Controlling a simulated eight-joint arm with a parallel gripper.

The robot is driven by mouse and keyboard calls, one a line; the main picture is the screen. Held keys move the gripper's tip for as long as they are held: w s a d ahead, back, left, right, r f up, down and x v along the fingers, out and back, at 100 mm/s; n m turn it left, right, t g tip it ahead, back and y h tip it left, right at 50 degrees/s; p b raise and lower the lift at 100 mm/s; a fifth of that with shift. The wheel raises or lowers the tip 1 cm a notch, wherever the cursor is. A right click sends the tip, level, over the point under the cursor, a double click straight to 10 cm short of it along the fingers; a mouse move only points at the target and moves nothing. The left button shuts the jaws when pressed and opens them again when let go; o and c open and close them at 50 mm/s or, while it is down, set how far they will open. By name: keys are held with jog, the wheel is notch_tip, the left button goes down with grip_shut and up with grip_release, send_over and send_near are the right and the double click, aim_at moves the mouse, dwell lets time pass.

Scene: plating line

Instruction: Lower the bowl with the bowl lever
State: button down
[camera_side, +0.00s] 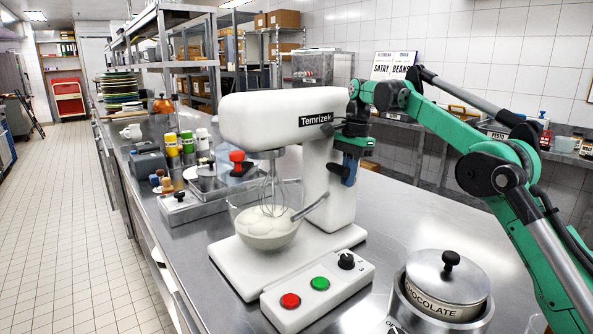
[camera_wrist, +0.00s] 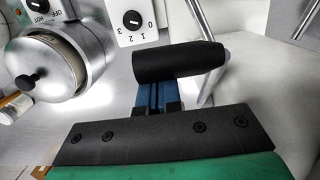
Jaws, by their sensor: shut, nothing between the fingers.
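The white stand mixer (camera_side: 265,118) stands on the steel counter. Its glass bowl (camera_side: 265,228) holds a white mass, with the whisk (camera_side: 272,195) reaching into it. In the wrist view, a black cylindrical grip (camera_wrist: 178,62), apparently the bowl lever's handle, lies crosswise beside a metal rod (camera_wrist: 203,88). My gripper (camera_wrist: 152,95) has its blue fingers shut together, with their tips at the grip's lower edge; I cannot tell whether they touch.
The mixer's base panel carries a red button (camera_side: 290,300), a green button (camera_side: 319,283) and a dial (camera_side: 346,261). The lidded chocolate pot (camera_side: 447,279) stands at the front right, also in the wrist view (camera_wrist: 45,50). Containers and bottles stand left of the mixer.

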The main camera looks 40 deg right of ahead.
notch_tip(320, 180, down, 9)
jog(key=h, duration=0.2)
jog(key=shift+h, duration=0.5)
jog(key=r, duration=0.3)
jog(key=a+r, duration=0.1)
jog(key=r, duration=0.6)
jog(key=shift+s+a, duration=0.1)
jog(key=shift+a, duration=0.15)
jog(key=s+a+f+n+t, duration=0.3)
jog(key=s+a+n, duration=0.2)
jog(key=s+n, duration=0.3)
jog(key=s+a+f+n+t+y, duration=0.1)
jog(key=s+a+f+n+t, duration=0.2)
jog(key=s+a+n, duration=0.3)
jog(key=shift+s+n+t, duration=0.6)
jog(key=shift+s+n, duration=0.75)
jog(key=shift+n, duration=0.65)
jog(key=shift+f, duration=0.1)
